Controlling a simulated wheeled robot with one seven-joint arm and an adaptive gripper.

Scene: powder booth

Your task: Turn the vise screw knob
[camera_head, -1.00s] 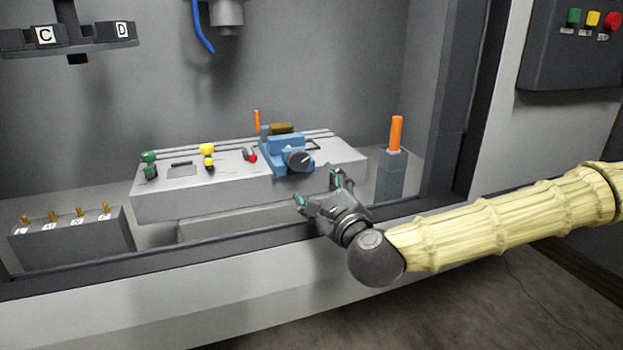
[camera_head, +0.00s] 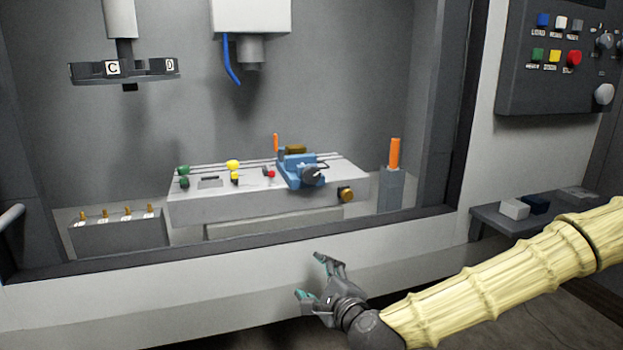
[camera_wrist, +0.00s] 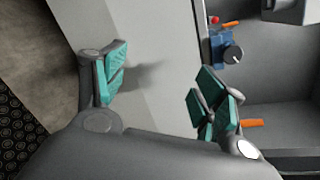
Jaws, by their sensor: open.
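The blue vise (camera_head: 296,164) sits on the right part of the grey bench block inside the booth. Its dark round screw knob (camera_head: 312,175), with a light mark, faces the front. The vise (camera_wrist: 219,48) and its knob (camera_wrist: 233,54) also show at the upper right of the wrist view. My gripper (camera_head: 309,276) is open and empty in front of the booth sill, below the knob in the picture and well apart from it. Its teal finger pads (camera_wrist: 160,88) are spread wide in the wrist view.
The booth sill (camera_head: 230,250) and front wall lie between my gripper and the vise. An orange handle (camera_head: 394,153) stands on a post right of the bench block. A brass knob (camera_head: 346,194) is on the block's front. A control panel (camera_head: 555,60) hangs at right.

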